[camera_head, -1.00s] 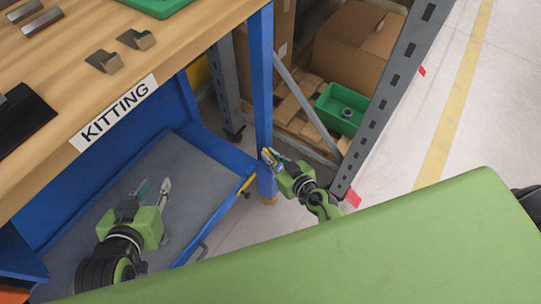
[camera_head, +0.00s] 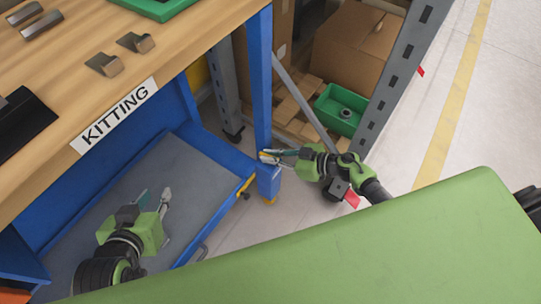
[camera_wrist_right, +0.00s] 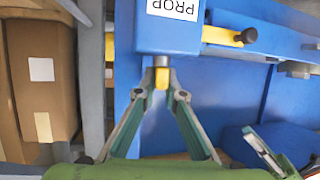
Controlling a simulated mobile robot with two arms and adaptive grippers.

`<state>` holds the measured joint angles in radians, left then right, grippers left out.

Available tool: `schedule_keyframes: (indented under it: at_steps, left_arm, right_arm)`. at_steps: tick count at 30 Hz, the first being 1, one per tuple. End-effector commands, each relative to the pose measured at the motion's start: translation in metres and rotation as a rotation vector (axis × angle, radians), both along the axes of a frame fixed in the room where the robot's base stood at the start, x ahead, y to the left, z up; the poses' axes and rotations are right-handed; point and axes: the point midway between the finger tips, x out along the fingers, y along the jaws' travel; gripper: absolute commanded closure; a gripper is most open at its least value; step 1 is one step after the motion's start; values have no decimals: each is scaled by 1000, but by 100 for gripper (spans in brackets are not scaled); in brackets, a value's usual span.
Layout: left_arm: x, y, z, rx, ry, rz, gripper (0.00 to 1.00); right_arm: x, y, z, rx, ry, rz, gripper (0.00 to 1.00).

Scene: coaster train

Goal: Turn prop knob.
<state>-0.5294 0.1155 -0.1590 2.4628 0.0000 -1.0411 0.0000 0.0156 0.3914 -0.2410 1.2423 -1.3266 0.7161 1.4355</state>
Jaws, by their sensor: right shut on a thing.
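The prop knob (camera_wrist_right: 162,78) is a small yellow-ended knob on a grey stem under the blue block with the upside-down PROP label (camera_wrist_right: 172,8). In the right wrist view, my right gripper (camera_wrist_right: 162,90) has its two fingers drawn together on the knob. In the head view, my right gripper (camera_head: 268,157) is at the blue post, its fingertips on a small yellow spot. My left gripper (camera_head: 153,194) has its fingers apart and is empty above the grey drawer or lower shelf.
The wooden KITTING bench (camera_head: 70,92) is at the left, above the grey tray (camera_head: 190,170). A yellow handle (camera_wrist_right: 228,37) lies beside the PROP label. Cardboard boxes (camera_head: 350,50) and a green bin (camera_head: 340,108) stand behind the post. The pale floor is clear at right.

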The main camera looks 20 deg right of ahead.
Motion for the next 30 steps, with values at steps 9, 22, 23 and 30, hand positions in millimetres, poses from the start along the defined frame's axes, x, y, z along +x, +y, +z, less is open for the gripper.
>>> schedule_keyframes:
  at_steps: [9,22,23,30]
  left_arm:
    - [0,0,0,0,-1,1,74]
    - [0,0,0,0,-2,1,74]
    - [0,0,0,0,-2,1,74]
    - [0,-1,0,-2,-3,-2,74]
  right_arm:
    - [1,-1,0,-3,0,34,100]
    - [0,-1,0,-2,0,33,74]
    - [0,-1,-1,-2,0,33,74]
    - [1,0,0,-1,0,33,74]
